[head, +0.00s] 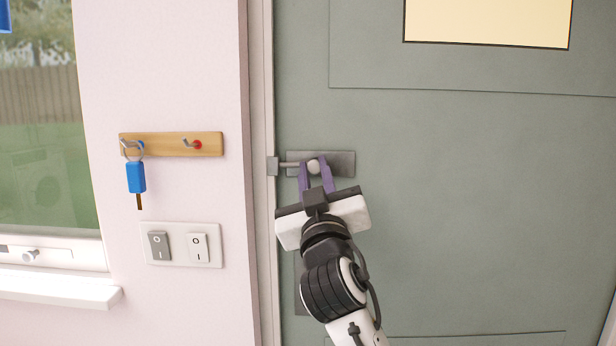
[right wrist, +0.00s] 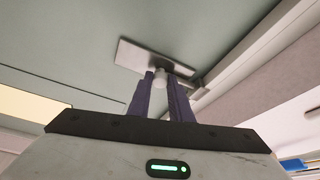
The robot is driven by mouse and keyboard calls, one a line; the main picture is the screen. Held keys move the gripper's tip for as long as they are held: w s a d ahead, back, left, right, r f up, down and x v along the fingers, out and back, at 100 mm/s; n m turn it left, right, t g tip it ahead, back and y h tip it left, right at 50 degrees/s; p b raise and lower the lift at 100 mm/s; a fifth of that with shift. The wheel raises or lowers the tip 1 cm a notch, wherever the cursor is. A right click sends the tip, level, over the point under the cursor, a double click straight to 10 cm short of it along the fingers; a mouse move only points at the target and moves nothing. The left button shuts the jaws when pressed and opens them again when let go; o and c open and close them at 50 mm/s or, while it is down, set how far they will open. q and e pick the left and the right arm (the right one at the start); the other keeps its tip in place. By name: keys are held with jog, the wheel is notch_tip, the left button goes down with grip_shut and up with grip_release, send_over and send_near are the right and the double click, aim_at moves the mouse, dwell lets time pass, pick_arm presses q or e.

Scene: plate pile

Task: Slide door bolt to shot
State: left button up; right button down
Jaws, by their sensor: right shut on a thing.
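The door bolt's grey metal plate (head: 343,164) is fixed to the green-grey door (head: 460,200) near its left edge. The thin bolt rod (head: 291,164) runs left from the plate to the grey keeper (head: 272,166) on the door frame; how deep its end sits there I cannot tell. My right gripper (head: 314,172) is shut on the pale round bolt knob (head: 313,167), with a purple finger on either side. The knob (right wrist: 160,79) also shows between the fingertips in the right wrist view, in front of the plate (right wrist: 140,56). My left gripper is not in view.
Left of the door frame, a wooden hook rail (head: 170,144) holds a blue-tagged key (head: 136,177). Below it is a double switch plate (head: 181,244). A window (head: 45,130) with a white sill is at far left. The door right of the bolt is clear.

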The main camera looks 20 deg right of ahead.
jog(key=shift+a, duration=0.15)
jog(key=c, duration=1.6)
grip_release()
jog(key=b+v, duration=0.2)
jog(key=v, duration=0.8)
jog(key=shift+s, duration=0.2)
